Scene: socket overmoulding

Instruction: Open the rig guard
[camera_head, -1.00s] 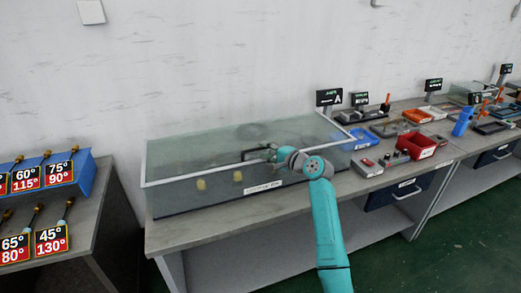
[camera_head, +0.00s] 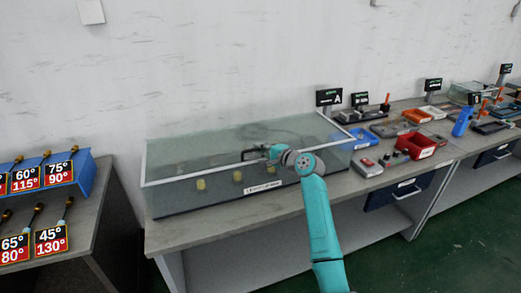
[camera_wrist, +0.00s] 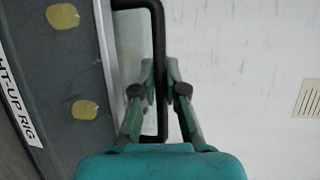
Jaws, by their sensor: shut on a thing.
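The rig guard (camera_head: 180,139) is a long clear box with a pale metal frame on the grey bench. It looks closed, its frame level along the top of the box. A black bar handle (camera_head: 250,154) sits at its front edge; it also shows in the wrist view (camera_wrist: 159,35), attached beside the metal frame edge. My gripper (camera_head: 268,153) is at the right end of the handle. In the wrist view its two green fingers (camera_wrist: 159,90) stand on either side of the handle bar, shut on it. Exact finger contact is partly hidden.
Yellow pads (camera_head: 201,184) and a white label (camera_head: 263,187) show at the box's front. A blue rack (camera_head: 85,172) with tools is at the left. The wall is close behind.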

